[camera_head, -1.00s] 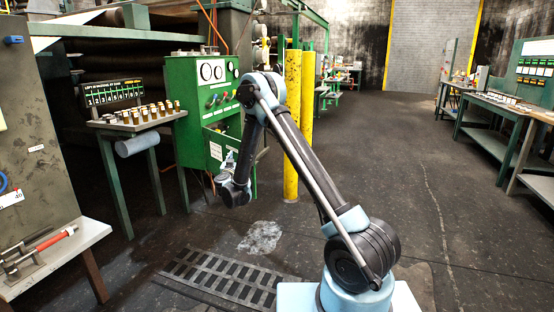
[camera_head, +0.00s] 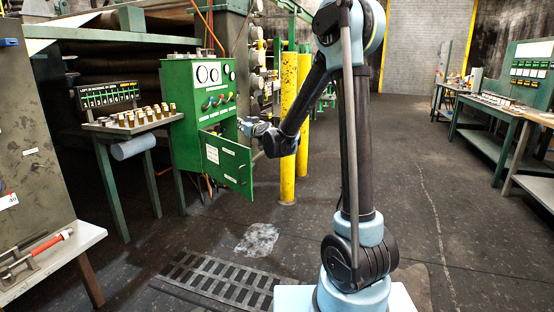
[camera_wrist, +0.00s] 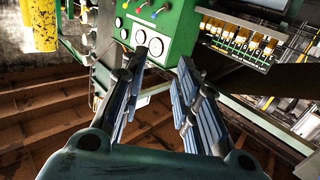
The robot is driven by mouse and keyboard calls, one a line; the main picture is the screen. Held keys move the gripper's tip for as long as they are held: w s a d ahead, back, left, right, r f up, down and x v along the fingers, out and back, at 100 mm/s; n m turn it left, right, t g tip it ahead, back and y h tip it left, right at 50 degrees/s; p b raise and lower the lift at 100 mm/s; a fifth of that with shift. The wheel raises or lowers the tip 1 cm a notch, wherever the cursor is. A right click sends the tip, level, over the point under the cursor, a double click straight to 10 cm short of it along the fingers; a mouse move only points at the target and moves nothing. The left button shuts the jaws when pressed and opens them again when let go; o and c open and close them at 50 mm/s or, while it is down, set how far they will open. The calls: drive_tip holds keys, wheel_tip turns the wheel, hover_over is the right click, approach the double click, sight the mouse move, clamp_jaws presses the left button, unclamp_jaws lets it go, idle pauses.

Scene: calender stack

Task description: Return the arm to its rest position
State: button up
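My arm stands upright from its pale blue base in the head view, its elbow at the top edge and its forearm slanting down to the left. My gripper (camera_head: 250,127) is in front of the green control cabinet (camera_head: 190,105), above its open lower door (camera_head: 226,163). In the wrist view my gripper (camera_wrist: 158,82) has its two blue-grey padded fingers spread apart, with nothing between them. The cabinet's gauges and knobs show beyond the fingers in the wrist view (camera_wrist: 172,30).
Yellow posts (camera_head: 288,150) stand just behind my forearm. A small table (camera_head: 150,124) with several brass-coloured pieces stands left of the cabinet. A pale bench (camera_head: 60,258) is at lower left. Green workbenches (camera_head: 486,145) line the right. The floor between is open.

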drive_tip(key=s+d+f+m+g+h, duration=0.1)
drive_tip(key=s+d+f+g, duration=0.3)
drive_tip(key=s+d, duration=0.7)
drive_tip(key=s+d+f+m+g+h, duration=0.2)
drive_tip(key=s+d+f, duration=0.7)
drive_tip(key=s, duration=1.2)
drive_tip(key=s+d+f+m+g+h, duration=0.2)
drive_tip(key=s+d+f+g+h, duration=0.3)
drive_tip(key=s+d, duration=0.8)
drive_tip(key=s+f+g, duration=0.2)
drive_tip(key=s, duration=0.2)
drive_tip(key=shift+d+f+g, duration=0.15)
drive_tip(key=shift+g, duration=0.15)
drive_tip(key=shift+w+f, duration=0.2)
drive_tip(key=shift+w, duration=0.25)
drive_tip(key=shift+s, duration=0.1)
